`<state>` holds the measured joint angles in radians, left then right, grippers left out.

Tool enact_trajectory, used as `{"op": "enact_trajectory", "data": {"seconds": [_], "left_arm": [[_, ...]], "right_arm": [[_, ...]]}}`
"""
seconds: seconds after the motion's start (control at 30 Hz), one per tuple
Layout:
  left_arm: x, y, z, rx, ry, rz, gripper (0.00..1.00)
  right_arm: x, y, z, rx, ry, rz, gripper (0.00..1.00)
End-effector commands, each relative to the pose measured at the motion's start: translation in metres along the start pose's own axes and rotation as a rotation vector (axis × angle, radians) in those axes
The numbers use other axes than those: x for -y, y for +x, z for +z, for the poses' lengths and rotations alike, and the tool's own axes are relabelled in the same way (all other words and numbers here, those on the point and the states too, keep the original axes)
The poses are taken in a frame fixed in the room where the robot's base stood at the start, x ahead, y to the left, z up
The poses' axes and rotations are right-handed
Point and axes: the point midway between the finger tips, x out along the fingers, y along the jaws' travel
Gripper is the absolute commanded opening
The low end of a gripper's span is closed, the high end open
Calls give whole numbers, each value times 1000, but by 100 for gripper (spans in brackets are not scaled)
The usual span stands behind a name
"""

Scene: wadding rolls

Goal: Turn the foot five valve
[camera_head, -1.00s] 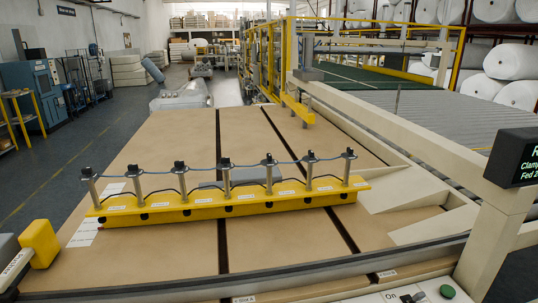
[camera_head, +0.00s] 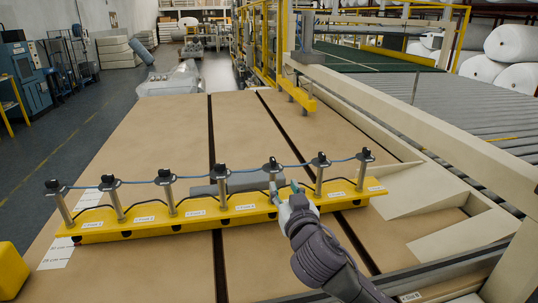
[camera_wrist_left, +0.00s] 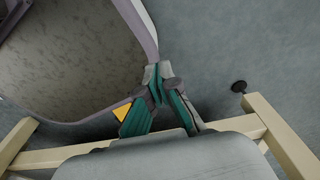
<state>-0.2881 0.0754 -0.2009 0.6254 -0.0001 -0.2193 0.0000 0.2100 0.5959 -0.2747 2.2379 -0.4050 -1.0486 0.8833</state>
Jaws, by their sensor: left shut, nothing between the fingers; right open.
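A yellow bar (camera_head: 190,219) carries a row of several upright metal posts with black knobs, linked by a thin blue hose. The fifth post from the left, which I take as the foot five valve (camera_head: 270,165), has a black knob on top. My right gripper (camera_head: 284,188) is open and empty, with its fingertips at the upper part of this post, below the knob. I cannot tell whether they touch it. The small labels on the bar are hard to read. In the left wrist view my left gripper (camera_wrist_left: 156,74) is shut and empty, above grey floor.
The bar lies across a brown board table (camera_head: 150,150) with dark slots. A grey roll (camera_head: 230,183) lies behind the bar. Cream rails and wedges (camera_head: 430,200) border the right side. Yellow fencing (camera_head: 265,50) stands behind. The far board is clear.

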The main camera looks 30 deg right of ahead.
Motion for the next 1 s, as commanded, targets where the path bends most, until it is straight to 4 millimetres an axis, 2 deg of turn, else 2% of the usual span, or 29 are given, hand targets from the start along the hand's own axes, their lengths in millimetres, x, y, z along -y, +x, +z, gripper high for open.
{"op": "enact_trajectory", "data": {"seconds": [0.17, 0.4, 0.6, 0.8, 1.0], "left_arm": [[-1, -6, 3, 4, 1, 2, 0], [-1, -20, 27, 42, 2, 1, 0], [1, -28, 19, 33, 2, -1, 0], [3, -31, 3, 8, 2, -3, 0], [4, -32, 2, 7, 1, -4, 0]], "right_arm": [[-1, 20, -8, -16, 4, 1, 41], [-1, 70, -9, -14, 3, 2, 41], [-1, 109, -8, -11, 4, 2, 41], [0, 132, -7, -11, 5, 1, 41], [0, 138, -6, -11, 4, -1, 41]]}}
